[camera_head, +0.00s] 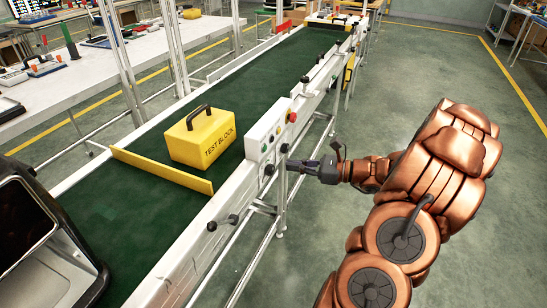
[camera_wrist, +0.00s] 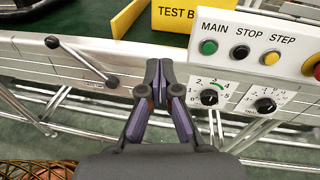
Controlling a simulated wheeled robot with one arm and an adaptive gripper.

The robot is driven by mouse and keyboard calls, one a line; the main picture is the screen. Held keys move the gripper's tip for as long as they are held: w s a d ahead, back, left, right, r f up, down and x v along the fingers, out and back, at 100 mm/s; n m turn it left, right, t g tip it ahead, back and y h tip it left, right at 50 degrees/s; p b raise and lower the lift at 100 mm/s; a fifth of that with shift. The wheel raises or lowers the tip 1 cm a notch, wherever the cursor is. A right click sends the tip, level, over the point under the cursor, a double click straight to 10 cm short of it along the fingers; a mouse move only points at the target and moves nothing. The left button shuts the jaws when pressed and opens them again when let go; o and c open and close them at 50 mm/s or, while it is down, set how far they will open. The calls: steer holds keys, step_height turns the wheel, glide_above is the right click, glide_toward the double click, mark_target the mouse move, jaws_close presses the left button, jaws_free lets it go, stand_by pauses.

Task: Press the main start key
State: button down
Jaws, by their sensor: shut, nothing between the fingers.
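The main start key is a green round button (camera_wrist: 208,47) under the label MAIN on the white control panel (camera_wrist: 225,30) in the wrist view. A black STOP button (camera_wrist: 240,52) and a yellow STEP button (camera_wrist: 270,57) sit to its right. My gripper (camera_wrist: 165,72) is shut and empty, in front of the conveyor's side rail. Its tips are left of and lower than the green button in the picture, apart from it. In the head view my gripper (camera_head: 292,165) is beside the panel (camera_head: 266,132), near its lower part.
Two black dials (camera_wrist: 209,97) sit below the buttons, and a red knob (camera_wrist: 317,70) is at the right. A yellow test block (camera_head: 200,137) stands on the green belt (camera_head: 255,90) behind a yellow barrier (camera_head: 160,170). A black-handled lever (camera_wrist: 90,62) protrudes at left. Floor at right is free.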

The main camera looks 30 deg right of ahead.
mark_target(266, 148)
steer(key=s+d+f+m+t+h, duration=0.1)
steer(key=d+f+m+t+h, duration=0.1)
steer(key=d, duration=0.5)
steer(key=shift+d+f+m+t+h, duration=0.15)
steer(key=shift+f+m+t+h, duration=0.2)
steer(key=shift+m, duration=0.35)
steer(key=shift+r, duration=0.1)
steer(key=x, duration=1.4)
steer(key=shift+s+r, duration=0.1)
